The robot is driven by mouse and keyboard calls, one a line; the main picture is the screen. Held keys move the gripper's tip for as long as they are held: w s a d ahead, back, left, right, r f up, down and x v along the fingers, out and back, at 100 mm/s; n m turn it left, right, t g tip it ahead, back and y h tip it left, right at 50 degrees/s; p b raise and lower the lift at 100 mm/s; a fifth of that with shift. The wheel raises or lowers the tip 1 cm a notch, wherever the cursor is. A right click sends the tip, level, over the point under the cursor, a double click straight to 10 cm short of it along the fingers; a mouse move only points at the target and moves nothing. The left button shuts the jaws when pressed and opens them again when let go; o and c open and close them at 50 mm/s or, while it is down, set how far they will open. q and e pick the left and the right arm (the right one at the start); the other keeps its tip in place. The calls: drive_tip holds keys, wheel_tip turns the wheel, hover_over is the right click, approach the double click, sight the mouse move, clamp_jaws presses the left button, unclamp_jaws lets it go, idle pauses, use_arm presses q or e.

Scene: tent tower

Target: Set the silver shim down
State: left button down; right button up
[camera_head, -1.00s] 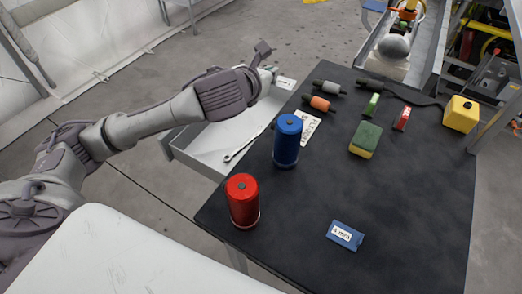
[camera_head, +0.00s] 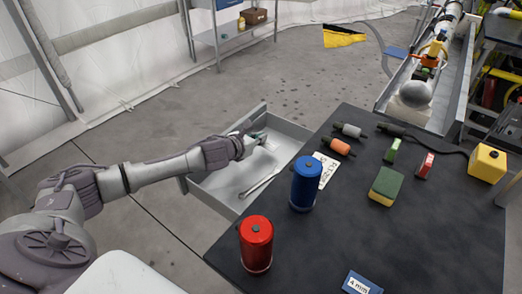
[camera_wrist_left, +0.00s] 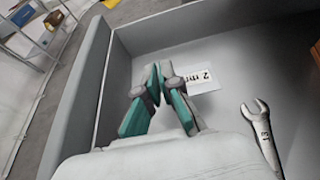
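The silver shim (camera_wrist_left: 201,80) carries a white "2 mm" label and shows in the left wrist view low in the open grey drawer (camera_wrist_left: 90,85). Its outline blends with the drawer floor. My left gripper (camera_wrist_left: 157,73) has its teal-padded fingers drawn together at the tips, right at the shim's left end. They look shut on it, though the contact is partly hidden. In the head view the left gripper (camera_head: 258,140) is down inside the drawer (camera_head: 227,190), near its far end. My right gripper is out of view.
A wrench (camera_wrist_left: 262,130) lies in the drawer, right of the shim. On the black table (camera_head: 330,235) stand a blue can (camera_head: 306,185) and a red can (camera_head: 256,245), with a blue "4 mm" shim (camera_head: 362,284) at the front.

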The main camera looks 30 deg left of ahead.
sight(260, 152)
use_arm(q)
drive_tip(key=shift+f+b, duration=0.35)
drive_tip(key=shift+f, duration=1.45)
drive_tip(key=c, duration=1.3)
unclamp_jaws()
drive_tip(key=shift+f, duration=0.1)
drive_tip(key=shift+s+r, duration=0.1)
drive_tip(key=shift+r, duration=0.1)
drive_tip(key=v, duration=1)
drive_tip(key=shift+s+a+f, duration=0.1)
drive_tip(key=shift+s+a, duration=0.05)
drive_tip(key=shift+s, duration=0.1)
drive_tip(key=shift+s+r, duration=0.4)
drive_tip(key=shift+s, duration=0.2)
